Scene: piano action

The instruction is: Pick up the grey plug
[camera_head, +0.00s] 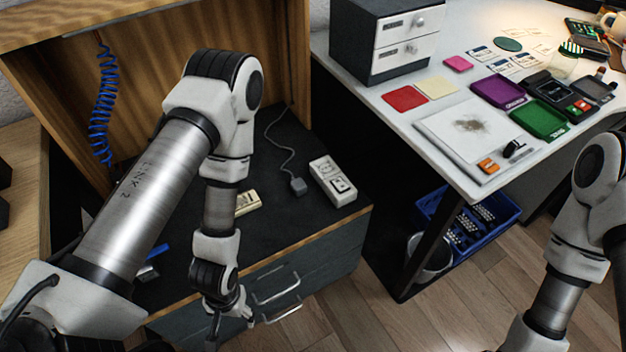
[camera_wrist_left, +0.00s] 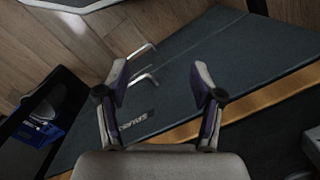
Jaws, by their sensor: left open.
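The grey plug (camera_head: 298,186) lies on the dark top of the low cabinet (camera_head: 285,220), with its thin grey cord running back toward the wooden panel. A white socket block (camera_head: 333,181) lies just to its right. My left gripper (camera_head: 243,312) hangs in front of the cabinet, near the drawer handles and well apart from the plug. In the left wrist view its two fingers (camera_wrist_left: 160,80) are spread with nothing between them, over the drawer front and handles. I do not see the plug there. My right arm shows at the right edge, its gripper out of frame.
A beige piece (camera_head: 247,202) lies on the cabinet top beside my left arm. A coiled blue cord (camera_head: 103,110) hangs at the wooden panel. The white desk (camera_head: 385,98) stands right, with a blue crate (camera_head: 470,222) under it. Drawer handles (camera_head: 277,285) jut from the cabinet front.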

